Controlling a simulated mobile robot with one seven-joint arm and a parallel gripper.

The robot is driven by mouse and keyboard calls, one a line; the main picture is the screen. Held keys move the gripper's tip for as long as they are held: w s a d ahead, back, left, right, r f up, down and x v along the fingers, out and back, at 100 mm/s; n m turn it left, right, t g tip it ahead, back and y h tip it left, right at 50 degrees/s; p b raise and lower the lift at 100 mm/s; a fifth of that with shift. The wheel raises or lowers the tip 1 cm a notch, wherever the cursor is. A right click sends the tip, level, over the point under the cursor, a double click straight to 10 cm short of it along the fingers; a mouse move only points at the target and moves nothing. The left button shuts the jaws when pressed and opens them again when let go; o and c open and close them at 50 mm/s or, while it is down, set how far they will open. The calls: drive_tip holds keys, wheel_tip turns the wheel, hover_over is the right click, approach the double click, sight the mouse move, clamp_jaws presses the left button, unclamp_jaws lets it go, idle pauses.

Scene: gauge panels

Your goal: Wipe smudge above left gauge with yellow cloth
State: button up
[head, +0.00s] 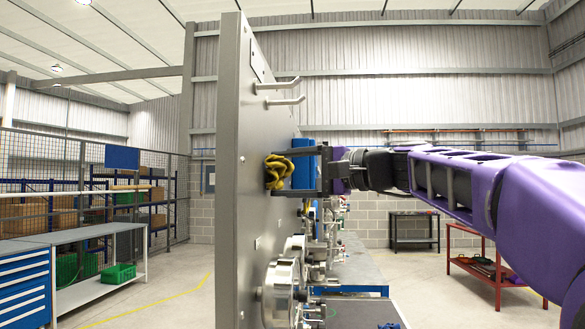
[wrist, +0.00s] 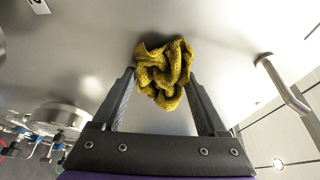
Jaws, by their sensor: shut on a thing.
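A crumpled yellow cloth (head: 277,172) is held between the fingertips of my gripper (head: 288,171), at the face of the grey panel (head: 240,210). In the wrist view the cloth (wrist: 165,72) is bunched between the two finger ends of my gripper (wrist: 161,77) and looks to be at or touching the panel face; exact contact is hard to tell. Round metal gauges (head: 284,290) stick out of the panel below the cloth in the head view. In the wrist view gauges (wrist: 62,117) show at the left. No smudge can be made out; the cloth may cover it.
Bar handles (head: 278,86) stick out of the panel above my gripper; one handle (wrist: 285,85) is at the right in the wrist view. Pipes and fittings (head: 325,235) crowd the panel below my arm. A red-framed table (head: 490,268) stands at the right.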

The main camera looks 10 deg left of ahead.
sight(280, 175)
drive_tip(key=shift+w+r+p, duration=0.1)
drive_tip(key=shift+w+p, duration=1.05)
drive_tip(key=shift+w, duration=0.45)
drive_tip(key=shift+w+a, duration=0.1)
drive_tip(key=shift+w, duration=0.35)
drive_tip(key=shift+s+f+b, duration=0.3)
drive_tip(key=shift+s+b, duration=0.1)
drive_tip(key=shift+s, duration=0.1)
drive_tip(key=shift+s+a+r+b, duration=0.15)
drive_tip(key=shift+s+b, duration=0.85)
drive_tip(key=shift+s, duration=0.65)
drive_tip(key=shift+s+b, duration=1.1)
drive_tip(key=shift+s, duration=0.95)
drive_tip(key=shift+d+r, duration=0.1)
drive_tip(key=shift+d, duration=0.1)
drive_tip(key=d, duration=0.6)
drive_tip(key=shift+w+b, duration=0.35)
